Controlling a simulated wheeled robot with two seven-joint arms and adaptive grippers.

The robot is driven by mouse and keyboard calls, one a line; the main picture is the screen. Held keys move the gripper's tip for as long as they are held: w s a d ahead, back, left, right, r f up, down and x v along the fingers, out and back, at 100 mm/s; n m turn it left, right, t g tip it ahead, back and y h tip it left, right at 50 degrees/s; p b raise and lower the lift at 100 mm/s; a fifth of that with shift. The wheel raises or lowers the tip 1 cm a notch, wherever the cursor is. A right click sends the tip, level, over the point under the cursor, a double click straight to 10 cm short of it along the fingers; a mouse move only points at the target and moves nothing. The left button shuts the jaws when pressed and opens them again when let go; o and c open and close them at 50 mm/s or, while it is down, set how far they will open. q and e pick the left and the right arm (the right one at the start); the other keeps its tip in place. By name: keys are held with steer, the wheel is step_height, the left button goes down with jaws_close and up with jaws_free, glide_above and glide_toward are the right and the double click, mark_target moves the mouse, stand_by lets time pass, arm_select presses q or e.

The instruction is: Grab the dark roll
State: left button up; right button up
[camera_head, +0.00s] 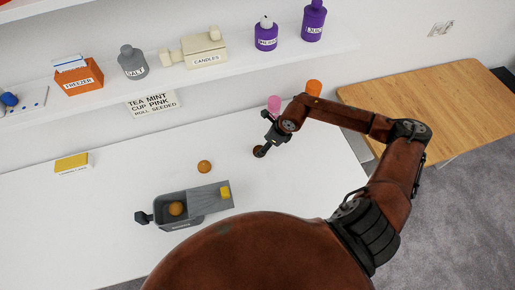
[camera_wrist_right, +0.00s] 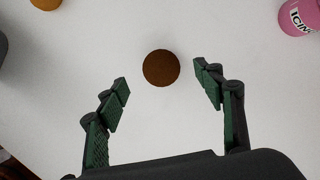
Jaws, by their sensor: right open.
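The dark roll (camera_wrist_right: 161,68) is a round brown piece on the white counter. In the right wrist view it lies between and just beyond my fingertips, touching neither. In the head view the dark roll (camera_head: 257,152) is small and partly hidden by my right gripper (camera_head: 263,149), which reaches down over it. My right gripper (camera_wrist_right: 161,80) is open and empty, with a green-padded finger on each side. My left gripper is not in view.
A lighter roll (camera_head: 205,167) lies to the left. The front right counter is clear.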

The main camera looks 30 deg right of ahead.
mark_target(259, 148)
steer(key=x, duration=0.5)
steer(key=shift+w+f, duration=0.15)
steer(key=shift+f, duration=0.15)
steer(key=shift+c, duration=0.6)
steer(key=c, duration=1.1)
